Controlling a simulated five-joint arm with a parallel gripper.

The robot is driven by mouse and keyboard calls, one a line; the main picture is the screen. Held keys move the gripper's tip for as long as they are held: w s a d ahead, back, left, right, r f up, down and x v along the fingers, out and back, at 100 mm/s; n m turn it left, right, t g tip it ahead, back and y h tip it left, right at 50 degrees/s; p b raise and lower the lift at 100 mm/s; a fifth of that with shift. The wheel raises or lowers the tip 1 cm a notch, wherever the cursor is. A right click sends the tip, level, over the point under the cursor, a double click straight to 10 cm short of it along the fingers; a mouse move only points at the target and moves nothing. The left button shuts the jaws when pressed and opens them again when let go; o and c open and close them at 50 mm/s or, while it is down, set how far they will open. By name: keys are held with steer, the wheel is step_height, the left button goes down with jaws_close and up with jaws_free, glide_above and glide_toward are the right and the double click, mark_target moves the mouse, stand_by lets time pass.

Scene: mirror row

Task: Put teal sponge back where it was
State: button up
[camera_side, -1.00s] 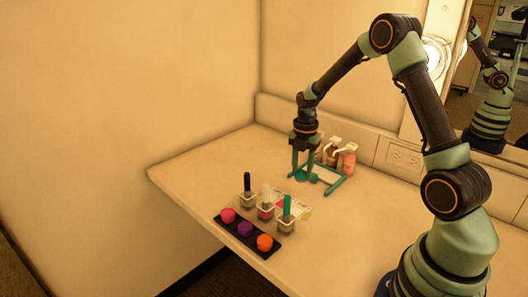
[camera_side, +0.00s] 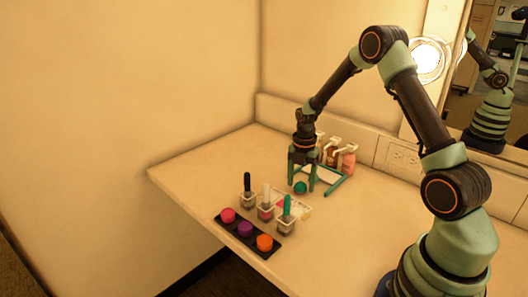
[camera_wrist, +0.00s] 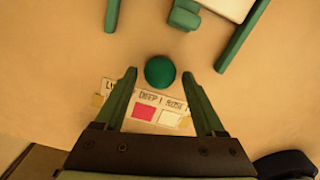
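The teal sponge (camera_side: 300,187) is a small round ball on the pale counter, just behind the labelled card strip (camera_side: 302,206). In the wrist view the sponge (camera_wrist: 160,72) lies between the tips of my gripper (camera_wrist: 160,74), with bare counter showing on both sides of it. My gripper (camera_side: 301,184) points down, open, with a finger on each side of the sponge and touching neither side in the wrist view. The strip (camera_wrist: 150,107) shows there too, with a pink and a white square, partly hidden by the fingers.
A teal frame (camera_side: 337,185) with a pale panel stands right behind the sponge. Bottles (camera_side: 348,160) stand at the back wall. The counter's left is clear.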

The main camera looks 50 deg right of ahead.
mark_target(301, 184)
steer(key=shift+r, duration=0.1)
step_height(301, 184, up, 12)
steer(key=s+a+r+m+t, duration=0.3)
steer(key=s+a+r+m, duration=0.2)
steer(key=a+r+m, duration=0.5)
steer(key=s+a+r+m+t, duration=0.1)
steer(key=s+a+m+t, duration=0.1)
steer(key=s+a+m, duration=0.5)
steer(key=shift+s+r+m+t, duration=0.35)
steer(key=shift+s+m, duration=0.15)
steer(key=shift+m, duration=1.5)
